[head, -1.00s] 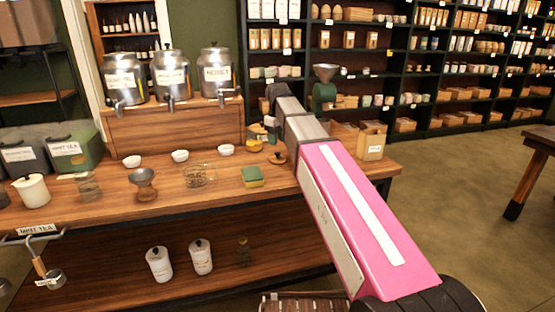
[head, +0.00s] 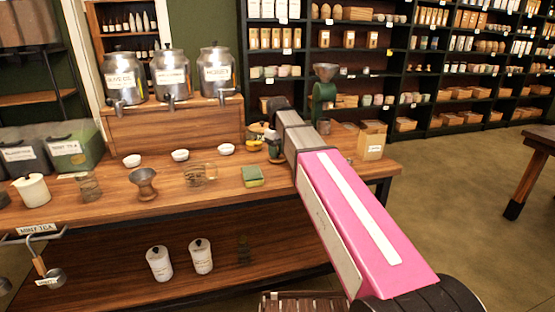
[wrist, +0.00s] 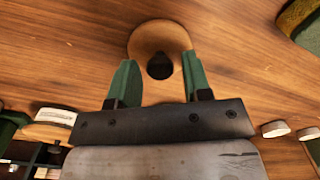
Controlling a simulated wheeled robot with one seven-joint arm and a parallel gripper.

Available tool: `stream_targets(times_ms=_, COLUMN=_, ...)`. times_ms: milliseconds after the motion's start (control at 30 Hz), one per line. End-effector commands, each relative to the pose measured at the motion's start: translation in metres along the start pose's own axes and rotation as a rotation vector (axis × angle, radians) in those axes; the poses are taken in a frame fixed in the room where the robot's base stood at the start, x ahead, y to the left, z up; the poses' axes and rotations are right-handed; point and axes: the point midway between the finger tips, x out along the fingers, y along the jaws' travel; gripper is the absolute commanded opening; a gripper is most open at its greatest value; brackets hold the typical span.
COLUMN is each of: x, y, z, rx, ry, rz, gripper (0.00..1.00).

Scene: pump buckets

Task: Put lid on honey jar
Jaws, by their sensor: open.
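A round wooden lid with a dark knob (wrist: 150,37) lies on the counter at the top middle of the wrist view. My gripper (wrist: 160,72) is open, with its green fingers to either side of the knob and nothing gripped. In the head view my gripper (head: 272,148) is low over the counter, and the lid is mostly hidden by it. A metal dispenser labelled honey (head: 217,72) stands on the raised wooden stand at the back. A small clear glass jar (head: 198,176) stands on the counter left of my gripper; I cannot tell whether it is the honey jar.
White bowls (head: 180,155) and a metal funnel cup (head: 144,184) stand to the left. A paper bag (head: 371,141) is at the right end. The wooden counter (head: 225,185) has free room in front.

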Motion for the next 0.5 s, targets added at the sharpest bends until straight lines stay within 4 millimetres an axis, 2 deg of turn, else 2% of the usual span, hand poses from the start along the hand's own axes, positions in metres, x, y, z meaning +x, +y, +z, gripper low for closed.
stream_targets(times_ms=33, x=-0.0001, y=0.0, z=0.0, rx=0.0, ry=0.0, rz=0.0, gripper=0.41)
stream_targets(times_ms=100, x=-0.0001, y=0.0, z=0.0, rx=0.0, ry=0.0, rz=0.0, gripper=0.19)
stream_targets(times_ms=500, x=-0.0036, y=0.0002, z=-0.0002, rx=0.0, ry=0.0, rz=0.0, gripper=0.17)
